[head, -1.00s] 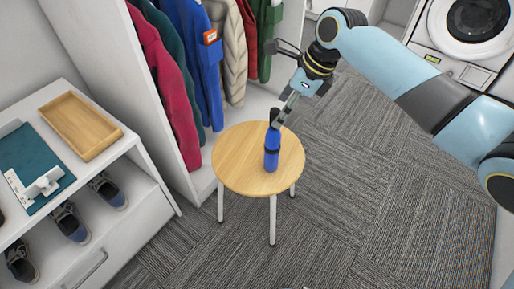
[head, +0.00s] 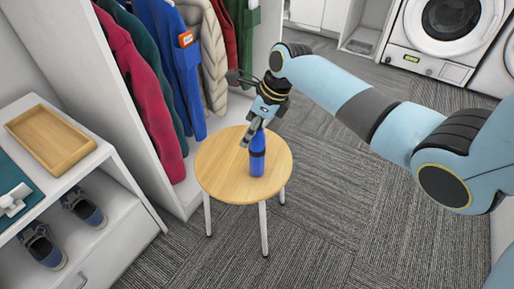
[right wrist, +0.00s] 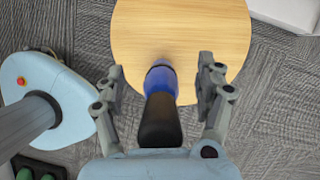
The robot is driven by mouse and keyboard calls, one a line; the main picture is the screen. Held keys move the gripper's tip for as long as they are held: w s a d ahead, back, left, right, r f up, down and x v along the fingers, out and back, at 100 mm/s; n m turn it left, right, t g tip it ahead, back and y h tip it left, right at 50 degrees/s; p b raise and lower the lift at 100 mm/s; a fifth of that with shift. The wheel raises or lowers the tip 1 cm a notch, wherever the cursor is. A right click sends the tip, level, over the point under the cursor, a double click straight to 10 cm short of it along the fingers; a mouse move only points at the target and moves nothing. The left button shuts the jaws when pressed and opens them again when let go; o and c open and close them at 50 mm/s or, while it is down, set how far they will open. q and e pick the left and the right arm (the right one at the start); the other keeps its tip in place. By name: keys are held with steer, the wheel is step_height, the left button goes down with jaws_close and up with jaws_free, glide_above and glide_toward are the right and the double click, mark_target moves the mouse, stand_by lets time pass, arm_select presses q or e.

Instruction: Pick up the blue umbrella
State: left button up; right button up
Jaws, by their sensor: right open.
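The blue umbrella (head: 257,158) stands upright on a round wooden stool (head: 220,172). In the right wrist view the umbrella (right wrist: 161,80) shows its blue body and its black handle, which points toward the camera. My right gripper (head: 252,133) is at the umbrella's top, partly hiding it in the head view. In the right wrist view the open fingers of my right gripper (right wrist: 161,85) stand on either side of the umbrella, with a gap on both sides. My left gripper is not in view.
Coats (head: 140,85) hang in an open wardrobe behind the stool. A white shelf at the left holds a wooden tray (head: 93,142) and shoes (head: 45,245). A washing machine (head: 445,30) stands at the back right. The carpet right of the stool is clear.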

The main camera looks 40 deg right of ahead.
steer(key=c, duration=0.5)
jaws_close()
steer(key=shift+r, duration=0.1)
